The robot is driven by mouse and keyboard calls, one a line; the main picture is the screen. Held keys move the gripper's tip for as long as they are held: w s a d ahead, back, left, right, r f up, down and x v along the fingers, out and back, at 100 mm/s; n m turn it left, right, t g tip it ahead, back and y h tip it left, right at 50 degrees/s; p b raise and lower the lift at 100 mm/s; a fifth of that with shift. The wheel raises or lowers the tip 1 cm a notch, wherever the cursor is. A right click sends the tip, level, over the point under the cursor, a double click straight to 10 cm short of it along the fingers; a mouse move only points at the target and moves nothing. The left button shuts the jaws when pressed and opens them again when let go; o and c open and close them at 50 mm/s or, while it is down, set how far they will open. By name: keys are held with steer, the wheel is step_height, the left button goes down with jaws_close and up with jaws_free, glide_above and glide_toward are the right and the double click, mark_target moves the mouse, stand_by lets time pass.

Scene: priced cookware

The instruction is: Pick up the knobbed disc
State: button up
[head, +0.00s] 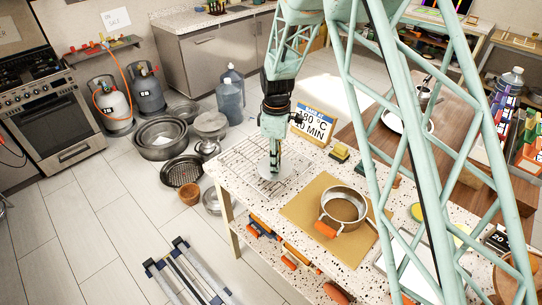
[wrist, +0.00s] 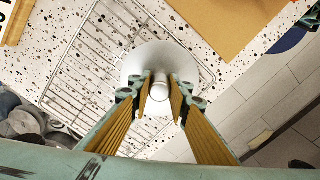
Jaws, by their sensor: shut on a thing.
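The knobbed disc (wrist: 135,64) is a pale white round plate with a short upright knob (wrist: 159,88) at its middle. In the wrist view my gripper (wrist: 161,92) has its two fingers on either side of the knob, shut on it. In the head view my gripper (head: 274,158) points down at the disc (head: 267,172), which shows over the wire rack (head: 243,159) on the speckled table. I cannot tell whether the disc touches the rack or hangs just above it. Part of the disc is hidden behind the fingers.
A brown board (head: 300,207) with a steel pan (head: 343,222) lies right of the rack. A sign (head: 314,124) stands behind. A yellow sponge (head: 340,152) lies near the sign. Pots (head: 160,150) and a dark perforated pan (head: 181,171) stand on the floor at left.

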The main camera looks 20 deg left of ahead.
steer(key=shift+s+d+r+b, duration=0.15)
steer(key=shift+s+d, duration=1)
steer(key=shift+s, duration=0.25)
steer(key=shift+s+d+r+b, duration=0.15)
steer(key=shift+s+d, duration=0.95)
steer(key=shift+s, duration=0.25)
